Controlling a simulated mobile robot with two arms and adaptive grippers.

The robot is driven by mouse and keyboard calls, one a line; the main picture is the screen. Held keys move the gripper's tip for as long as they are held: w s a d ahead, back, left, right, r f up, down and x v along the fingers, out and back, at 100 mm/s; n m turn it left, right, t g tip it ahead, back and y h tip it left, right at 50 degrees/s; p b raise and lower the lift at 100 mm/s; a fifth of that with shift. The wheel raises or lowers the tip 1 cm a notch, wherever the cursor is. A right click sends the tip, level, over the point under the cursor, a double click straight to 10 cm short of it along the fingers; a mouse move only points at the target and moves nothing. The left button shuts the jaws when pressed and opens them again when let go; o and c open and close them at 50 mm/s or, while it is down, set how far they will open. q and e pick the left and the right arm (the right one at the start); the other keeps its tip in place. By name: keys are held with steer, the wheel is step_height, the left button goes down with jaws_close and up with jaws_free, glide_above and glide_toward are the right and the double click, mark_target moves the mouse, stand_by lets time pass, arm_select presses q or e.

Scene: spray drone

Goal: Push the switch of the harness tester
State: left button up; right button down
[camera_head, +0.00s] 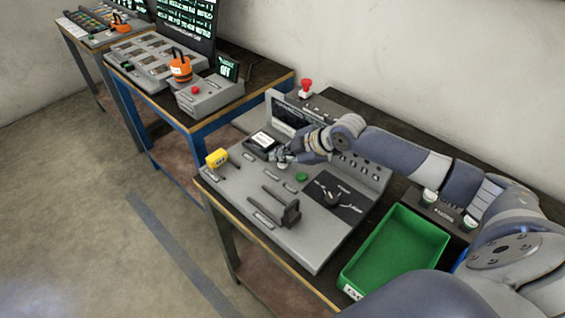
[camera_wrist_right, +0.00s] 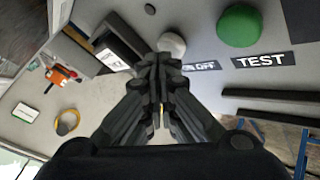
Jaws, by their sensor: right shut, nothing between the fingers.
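The harness tester (camera_head: 235,186) is a grey sloped console on the near bench. My right gripper (camera_head: 284,158) is shut and empty, low over the panel beside the white-faced black unit (camera_head: 262,141). In the right wrist view, the closed fingertips (camera_wrist_right: 158,62) point at a pale round knob or switch (camera_wrist_right: 172,43), which they partly overlap; I cannot tell whether they touch. A label reading partly "OFF" (camera_wrist_right: 201,66) lies beside it. A green button (camera_wrist_right: 240,25) with a "TEST" label (camera_wrist_right: 262,60) is to its right; the button also shows in the head view (camera_head: 302,177). My left gripper is out of view.
A yellow-headed part (camera_head: 216,158) and a black upright bracket (camera_head: 291,213) stand on the console. A black dial plate (camera_head: 333,195) lies right of the green button. A green tray (camera_head: 395,250) sits to the right. A red button (camera_head: 306,86) stands behind.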

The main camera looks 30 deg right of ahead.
mark_target(281, 165)
steer(key=shift+f, duration=0.25)
stand_by(0.4)
steer(key=shift+r+p, duration=0.6)
steer(key=shift+r, duration=0.05)
steer(key=shift+r, duration=0.1)
step_height(281, 165, up, 6)
steer(key=p, duration=0.5)
steer(key=shift+p, duration=0.3)
